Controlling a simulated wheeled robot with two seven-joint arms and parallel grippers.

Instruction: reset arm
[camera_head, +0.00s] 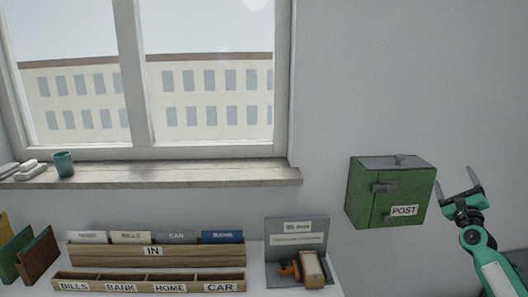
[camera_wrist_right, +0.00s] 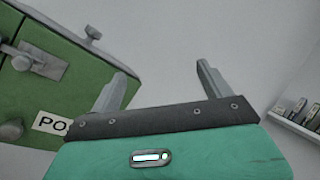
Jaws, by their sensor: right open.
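My right gripper (camera_head: 458,184) is open and empty, held up just right of the green post box in the head view. In the right wrist view its two grey fingers (camera_wrist_right: 160,82) are spread apart with only grey wall between them. The fingers appear apart from the box. My left gripper is not in view.
The green box (camera_head: 372,198) labelled POST hangs on the wall; it also shows in the right wrist view (camera_wrist_right: 62,80). A wooden IN rack (camera_head: 190,256) and a sorting tray (camera_head: 140,275) stand below the window sill (camera_head: 200,175). A cup (camera_head: 64,164) sits on the sill. A grey stand (camera_head: 297,240) is at right.

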